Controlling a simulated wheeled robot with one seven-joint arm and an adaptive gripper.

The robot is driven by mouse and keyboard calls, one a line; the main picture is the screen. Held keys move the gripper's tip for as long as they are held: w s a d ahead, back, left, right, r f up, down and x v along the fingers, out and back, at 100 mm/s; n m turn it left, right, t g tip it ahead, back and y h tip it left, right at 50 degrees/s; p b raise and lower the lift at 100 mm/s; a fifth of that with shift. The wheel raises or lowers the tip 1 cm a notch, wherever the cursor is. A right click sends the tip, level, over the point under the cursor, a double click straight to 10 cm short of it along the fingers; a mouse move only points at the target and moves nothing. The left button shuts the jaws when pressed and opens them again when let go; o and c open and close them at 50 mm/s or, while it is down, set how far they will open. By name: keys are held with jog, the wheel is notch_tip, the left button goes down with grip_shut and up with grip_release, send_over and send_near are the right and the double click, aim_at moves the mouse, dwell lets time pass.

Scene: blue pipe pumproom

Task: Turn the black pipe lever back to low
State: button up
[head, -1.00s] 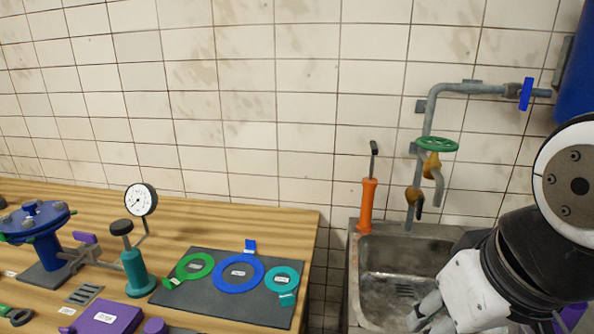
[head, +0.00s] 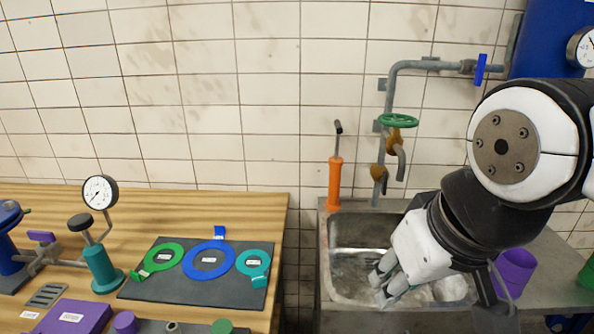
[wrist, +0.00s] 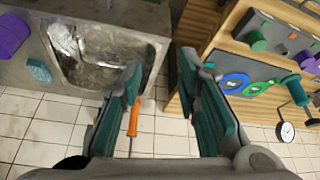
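A grey pipe (head: 391,90) runs along the tiled wall above the sink. A small dark lever (head: 384,187) shows at the lower brass-coloured valve (head: 377,172), just above the sink's back edge; its exact setting is too small to tell. No "low" mark is readable. My gripper (head: 383,284) is over the sink, in front of and below the valve, apart from it. In the wrist view my gripper (wrist: 160,66) has its two teal fingers spread with nothing between them. The black lever cannot be made out there.
A green handwheel (head: 398,120) and a blue lever (head: 480,69) sit higher on the pipe. An orange hand pump (head: 335,184) stands at the back left of the sink (head: 327,262). A wooden bench (head: 262,205) is at left. A purple cup (head: 515,270) stands right of the sink.

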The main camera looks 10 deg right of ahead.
jog(key=w+d+f+t+h+b, duration=0.1)
jog(key=w+d+f+t+b, duration=0.15)
jog(key=w, duration=0.55)
jog(key=w+d+f+t+h+b, duration=0.15)
jog(key=w+d, duration=0.25)
jog(key=w, duration=0.5)
jog(key=m+t+h+b, duration=0.2)
jog(key=m+t+b, duration=0.1)
jog(key=t+b, duration=0.55)
send_near(386, 184)
jog(key=shift+n, duration=0.3)
jog(key=x, duration=1.1)
jog(key=shift+r, duration=0.1)
grip_shut()
